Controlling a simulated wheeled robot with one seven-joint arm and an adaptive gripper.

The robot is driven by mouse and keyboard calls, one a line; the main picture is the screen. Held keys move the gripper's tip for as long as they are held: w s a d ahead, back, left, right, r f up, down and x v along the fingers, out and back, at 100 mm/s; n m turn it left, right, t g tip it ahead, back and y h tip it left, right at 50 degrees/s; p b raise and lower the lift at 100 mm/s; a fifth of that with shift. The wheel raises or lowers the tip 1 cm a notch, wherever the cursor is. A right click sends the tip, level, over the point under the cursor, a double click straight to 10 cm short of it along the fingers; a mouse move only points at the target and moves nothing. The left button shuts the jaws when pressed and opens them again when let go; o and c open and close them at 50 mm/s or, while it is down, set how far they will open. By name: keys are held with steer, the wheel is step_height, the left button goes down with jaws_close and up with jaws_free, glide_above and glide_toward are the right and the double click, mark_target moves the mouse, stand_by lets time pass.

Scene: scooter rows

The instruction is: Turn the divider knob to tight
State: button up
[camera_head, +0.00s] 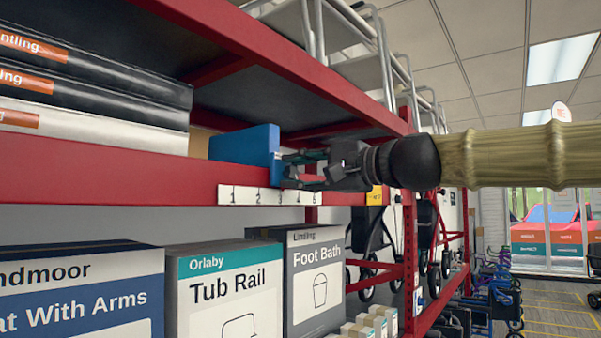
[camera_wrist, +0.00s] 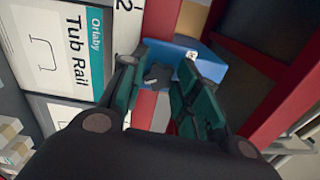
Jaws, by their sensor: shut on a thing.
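The blue divider (camera_head: 245,146) stands on the red shelf, behind a numbered white strip (camera_head: 225,195). In the wrist view the divider (camera_wrist: 210,70) lies beyond my fingers, with a small white mark (camera_wrist: 192,55) on it. The dark lobed divider knob (camera_wrist: 158,76) sits between my two green fingers. My gripper (camera_head: 288,168) is at the front of the divider, and in the wrist view my gripper (camera_wrist: 160,82) is shut on the knob. In the head view the fingers hide the knob. I cannot read any tight or loose marking.
Black and white boxes (camera_head: 90,85) lie stacked to the left on the shelf. Below stand the Tub Rail box (camera_head: 225,290) and the Foot Bath box (camera_head: 315,280). A red upright post (camera_head: 409,260) stands right of the gripper. The aisle at the right is open.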

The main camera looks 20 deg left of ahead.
steer(key=o, duration=1)
steer(key=shift+d, duration=0.15)
steer(key=v, duration=1.1)
steer(key=shift+s+d, duration=0.15)
steer(key=shift+d, duration=0.25)
